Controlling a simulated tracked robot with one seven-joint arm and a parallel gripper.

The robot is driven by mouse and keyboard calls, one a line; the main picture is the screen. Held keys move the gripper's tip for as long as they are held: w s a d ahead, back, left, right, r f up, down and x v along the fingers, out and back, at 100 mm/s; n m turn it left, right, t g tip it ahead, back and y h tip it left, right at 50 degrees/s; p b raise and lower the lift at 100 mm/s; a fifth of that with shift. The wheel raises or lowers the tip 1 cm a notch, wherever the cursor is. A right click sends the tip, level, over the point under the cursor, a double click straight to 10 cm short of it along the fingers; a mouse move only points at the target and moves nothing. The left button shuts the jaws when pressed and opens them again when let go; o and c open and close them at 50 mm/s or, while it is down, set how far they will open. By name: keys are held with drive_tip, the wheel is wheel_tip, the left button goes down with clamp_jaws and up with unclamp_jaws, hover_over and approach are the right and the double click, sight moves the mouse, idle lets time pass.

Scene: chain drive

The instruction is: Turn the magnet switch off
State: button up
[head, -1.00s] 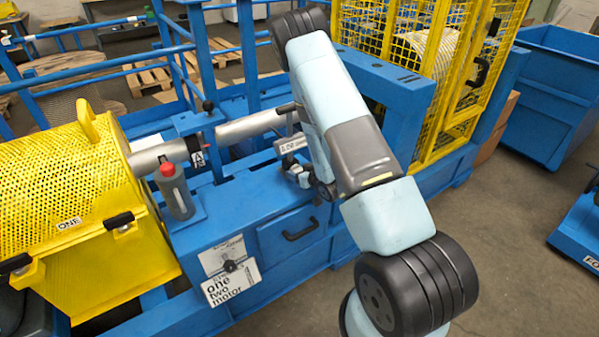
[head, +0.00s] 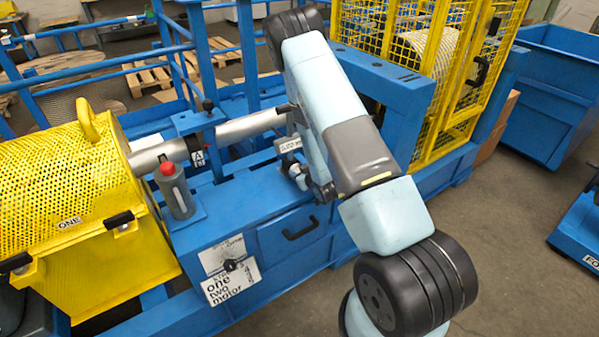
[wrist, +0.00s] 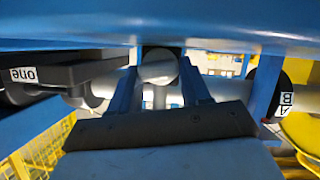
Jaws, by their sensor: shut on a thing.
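My gripper (head: 312,188) is low over the blue bench top, beside a small block with a white label (head: 290,145) that I cannot read. In the wrist view the jaws (wrist: 160,90) are shut with a grey rounded piece (wrist: 158,68) between them. I cannot tell if this piece is the magnet switch; no label reading "magnet" is legible. My arm hides part of this spot in the head view. A black knob (head: 230,265) sits on a white panel marked "one two motor" (head: 228,285) on the bench front.
A red-topped grey post (head: 174,190) stands beside the yellow mesh guard (head: 60,190). A grey shaft (head: 250,124) runs behind my gripper. A blue beam (head: 385,85) and yellow cage (head: 400,40) stand behind my arm. Open floor (head: 520,200) lies at the right.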

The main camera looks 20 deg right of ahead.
drive_tip(key=shift+a+n+h, duration=0.15)
drive_tip(key=shift+n+h, duration=0.25)
drive_tip(key=shift+n, duration=0.2)
drive_tip(key=shift+s, duration=0.1)
drive_tip(key=o, duration=1)
drive_tip(key=shift+c, duration=0.2)
